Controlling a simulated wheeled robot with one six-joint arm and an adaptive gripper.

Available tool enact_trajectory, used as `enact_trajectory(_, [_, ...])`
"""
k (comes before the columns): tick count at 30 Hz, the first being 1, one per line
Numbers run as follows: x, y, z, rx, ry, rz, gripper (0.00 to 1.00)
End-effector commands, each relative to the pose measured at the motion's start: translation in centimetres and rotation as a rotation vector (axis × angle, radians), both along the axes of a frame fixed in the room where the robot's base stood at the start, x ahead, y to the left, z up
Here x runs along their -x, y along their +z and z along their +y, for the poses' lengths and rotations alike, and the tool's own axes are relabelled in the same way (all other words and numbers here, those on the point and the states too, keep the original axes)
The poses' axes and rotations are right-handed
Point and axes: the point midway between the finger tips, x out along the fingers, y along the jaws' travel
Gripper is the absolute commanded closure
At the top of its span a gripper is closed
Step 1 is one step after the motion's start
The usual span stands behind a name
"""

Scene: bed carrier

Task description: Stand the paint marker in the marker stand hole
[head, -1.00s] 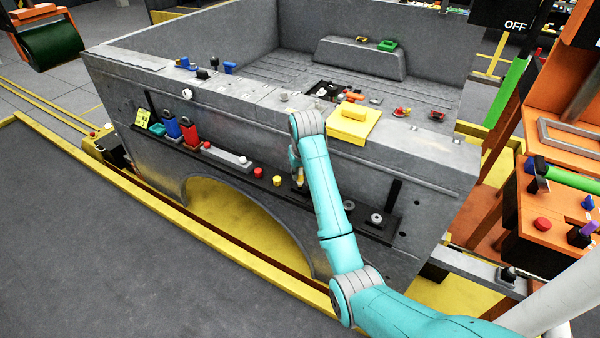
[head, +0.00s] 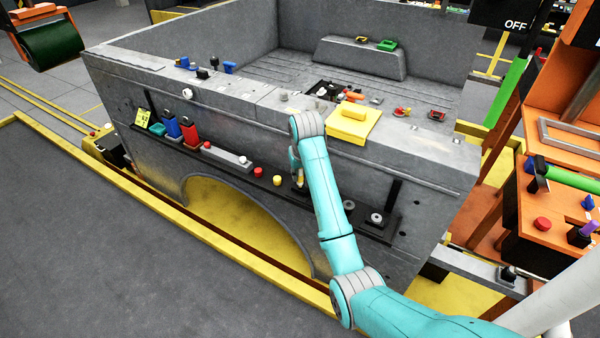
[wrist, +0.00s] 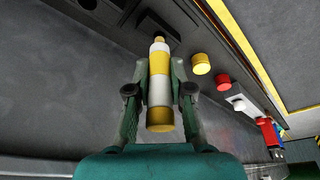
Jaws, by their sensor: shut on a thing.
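The paint marker (wrist: 160,88), a yellow and white cylinder with a narrower yellow end, is between the fingers of my gripper (wrist: 161,68) in the wrist view. The fingers are shut on its sides. Its narrow end points at a dark block (wrist: 153,24) on the black ledge, which looks like the marker stand. I cannot see the hole or tell whether the marker's end is in it or just above it. In the head view the marker (head: 300,181) shows as a small yellowish bit at the ledge, with my gripper mostly hidden by my arm.
On the black ledge (head: 228,168) of the grey carrier are a yellow button (head: 277,181), a red button (head: 258,172), a grey bar (head: 227,155), and red (head: 190,134) and blue (head: 172,127) holders. A round grey knob (head: 376,218) sits to the right.

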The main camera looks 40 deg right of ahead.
Motion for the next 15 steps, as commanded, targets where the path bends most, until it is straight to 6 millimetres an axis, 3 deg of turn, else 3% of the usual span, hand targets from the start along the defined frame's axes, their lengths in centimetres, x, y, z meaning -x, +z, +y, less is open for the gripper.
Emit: enact_trajectory(15, [-0.01, -1.11, -0.01, 0.000, 0.000, 0.000, 1.00])
